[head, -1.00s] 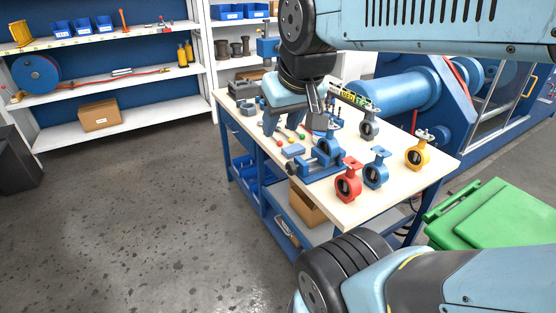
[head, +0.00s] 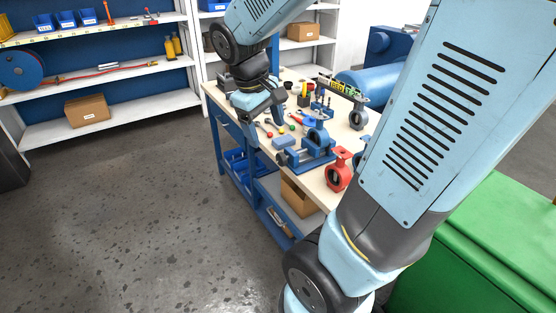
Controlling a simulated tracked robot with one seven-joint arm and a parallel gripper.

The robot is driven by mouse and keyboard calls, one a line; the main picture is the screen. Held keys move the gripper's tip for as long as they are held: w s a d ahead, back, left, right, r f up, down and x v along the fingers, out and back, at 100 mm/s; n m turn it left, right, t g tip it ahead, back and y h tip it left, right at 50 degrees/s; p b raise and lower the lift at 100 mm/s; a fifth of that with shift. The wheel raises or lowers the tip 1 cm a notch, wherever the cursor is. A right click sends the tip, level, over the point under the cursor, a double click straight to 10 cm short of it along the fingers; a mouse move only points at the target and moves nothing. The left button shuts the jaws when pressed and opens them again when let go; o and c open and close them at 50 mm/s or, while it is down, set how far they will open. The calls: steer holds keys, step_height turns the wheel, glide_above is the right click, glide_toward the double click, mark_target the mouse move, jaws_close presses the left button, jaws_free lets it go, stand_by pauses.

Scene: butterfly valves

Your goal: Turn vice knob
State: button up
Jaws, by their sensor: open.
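The blue vice (head: 313,153) is clamped at the front edge of the workbench (head: 292,86) in the head view. Its dark knob end (head: 282,159) points left, out past the bench edge. My gripper (head: 268,133) is open and points down at the bench's left edge, up and left of the knob in the picture. Its fingers appear empty and apart from the vice. The exact gap in depth is hard to tell.
Small tools and coloured balls (head: 292,127) lie near my gripper. A green bin (head: 480,245) stands at right. My own arm hides the bench's right end.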

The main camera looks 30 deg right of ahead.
steer(key=w+d+f+n+g+h, duration=0.2)
steer(key=w+f+n+g+h, duration=0.2)
steer(key=w+f+n+h, duration=0.65)
steer(key=n+t+h, duration=0.4)
steer(key=n+h, duration=0.1)
glide_toward(278, 159)
steer(key=d, duration=1)
steer(key=shift+d+r, duration=0.15)
steer(key=shift+d, duration=0.25)
steer(key=shift+c, duration=0.4)
steer(key=c, duration=0.9)
